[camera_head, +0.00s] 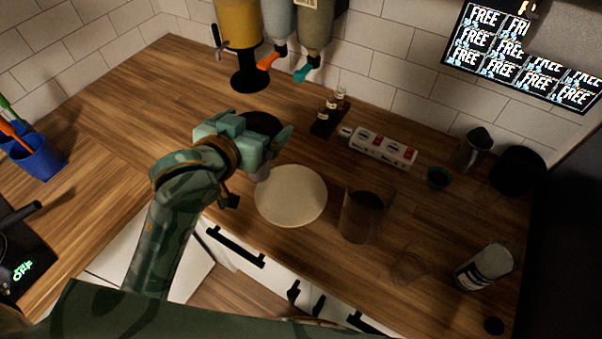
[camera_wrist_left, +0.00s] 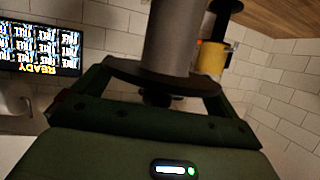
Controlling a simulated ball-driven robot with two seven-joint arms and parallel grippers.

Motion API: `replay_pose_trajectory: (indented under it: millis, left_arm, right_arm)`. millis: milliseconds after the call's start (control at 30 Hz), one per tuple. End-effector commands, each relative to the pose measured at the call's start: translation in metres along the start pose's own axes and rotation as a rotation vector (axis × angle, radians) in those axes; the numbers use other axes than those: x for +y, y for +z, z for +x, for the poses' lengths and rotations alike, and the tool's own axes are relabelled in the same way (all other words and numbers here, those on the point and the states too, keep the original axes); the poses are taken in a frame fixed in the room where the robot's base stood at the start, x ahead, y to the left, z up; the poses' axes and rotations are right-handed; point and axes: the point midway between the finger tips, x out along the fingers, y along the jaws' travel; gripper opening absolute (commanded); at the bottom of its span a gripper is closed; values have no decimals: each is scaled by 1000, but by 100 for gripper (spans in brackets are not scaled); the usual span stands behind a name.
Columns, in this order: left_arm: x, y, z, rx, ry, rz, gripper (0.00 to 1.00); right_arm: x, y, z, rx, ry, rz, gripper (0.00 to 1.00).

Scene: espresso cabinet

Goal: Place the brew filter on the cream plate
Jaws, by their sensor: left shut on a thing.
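The cream plate (camera_head: 291,196) is a flat pale disc lying on the wooden counter near its front edge. Nothing shows on it. My left gripper (camera_head: 262,142) is just to the upper left of the plate, above the counter, and is shut on the brew filter. Of the filter (camera_head: 262,123), a dark round part shows behind the jaws in the head view. The left wrist view shows its grey cylinder (camera_wrist_left: 172,40) and dark flange between the fingers (camera_wrist_left: 150,100). The jaws hide part of it. My right gripper is not in view.
A dark see-through container (camera_head: 362,216) stands close right of the plate. A white-and-red carton (camera_head: 382,148) and small bottles on a dark stand (camera_head: 328,113) are behind. A can (camera_head: 484,267) and a clear glass (camera_head: 408,265) stand right. Dispensers (camera_head: 240,25) hang at the back wall.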

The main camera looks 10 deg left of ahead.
Motion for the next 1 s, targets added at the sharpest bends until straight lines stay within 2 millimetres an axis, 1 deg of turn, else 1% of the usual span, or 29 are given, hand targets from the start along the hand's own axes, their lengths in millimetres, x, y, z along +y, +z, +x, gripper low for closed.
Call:
replay_pose_trajectory:
  millis: [33,100,233,300,367,467,700,800,900,1000]
  left_arm:
    - [12,-4,-19,-11,35,13,59]
    - [30,7,-37,-8,84,28,59]
    - [55,23,-64,4,152,40,59]
    - [63,28,-72,10,173,42,59]
    - [66,31,-71,15,182,44,59]
    - [64,34,-52,19,186,46,59]
    - [54,39,26,19,185,44,59]
    - [52,57,51,15,185,43,59]
    - [50,67,69,16,185,41,59]
    - [50,72,79,17,186,41,59]
  right_arm:
    - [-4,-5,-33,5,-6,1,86]
    - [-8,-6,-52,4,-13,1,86]
    - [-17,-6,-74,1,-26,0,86]
    - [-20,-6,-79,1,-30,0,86]
    - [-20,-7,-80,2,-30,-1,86]
    - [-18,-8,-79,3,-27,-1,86]
    - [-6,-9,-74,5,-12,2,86]
    - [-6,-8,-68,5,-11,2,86]
    - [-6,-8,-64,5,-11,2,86]
    - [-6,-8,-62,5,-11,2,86]
